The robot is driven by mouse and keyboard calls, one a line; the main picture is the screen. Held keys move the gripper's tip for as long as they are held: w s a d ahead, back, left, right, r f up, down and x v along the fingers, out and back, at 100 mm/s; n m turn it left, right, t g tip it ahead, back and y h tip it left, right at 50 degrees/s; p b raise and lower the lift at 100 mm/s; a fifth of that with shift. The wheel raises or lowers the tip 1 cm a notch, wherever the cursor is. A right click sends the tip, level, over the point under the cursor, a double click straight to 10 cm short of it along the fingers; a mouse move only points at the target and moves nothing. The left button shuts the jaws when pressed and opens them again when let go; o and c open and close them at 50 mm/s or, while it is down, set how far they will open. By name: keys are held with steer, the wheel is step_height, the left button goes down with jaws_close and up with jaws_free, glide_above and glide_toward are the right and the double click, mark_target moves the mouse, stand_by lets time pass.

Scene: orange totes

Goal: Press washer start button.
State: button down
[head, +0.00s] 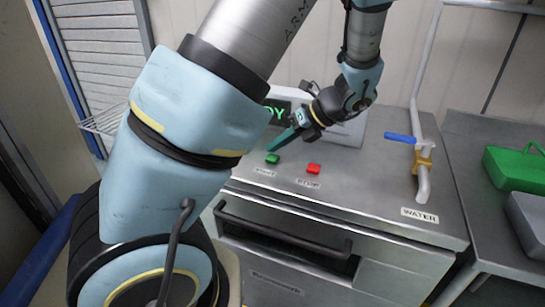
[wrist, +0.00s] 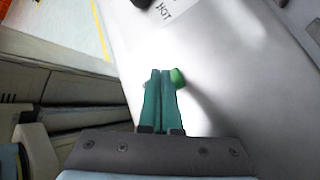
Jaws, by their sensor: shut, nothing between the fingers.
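The washer (head: 390,205) is a grey metal unit with a flat top. A green button (head: 272,158) and a red button (head: 313,168) sit on its top near the front edge, with labels too small to read. My gripper (head: 276,149) is shut and empty, its teal fingers pointing down close above the green button. In the wrist view the shut fingertips (wrist: 165,71) are just left of the green button (wrist: 178,77), which they partly hide. I cannot tell whether they touch it.
A dark display with green letters (head: 278,111) stands at the back, partly hidden by my arm. A pipe with a blue-handled valve (head: 400,138) rises at the right, by a WATER label (head: 420,215). A green case (head: 515,168) lies on the right counter (head: 475,190).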

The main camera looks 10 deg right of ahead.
mark_target(277, 158)
steer(key=shift+f, duration=0.15)
steer(key=shift+f, duration=0.25)
steer(key=shift+f, duration=0.45)
stand_by(0.6)
steer(key=shift+r+p, duration=0.9)
steer(key=shift+p, duration=0.35)
steer(key=shift+r, duration=0.1)
step_height(277, 158, up, 5)
steer(key=p, duration=0.5)
stand_by(0.4)
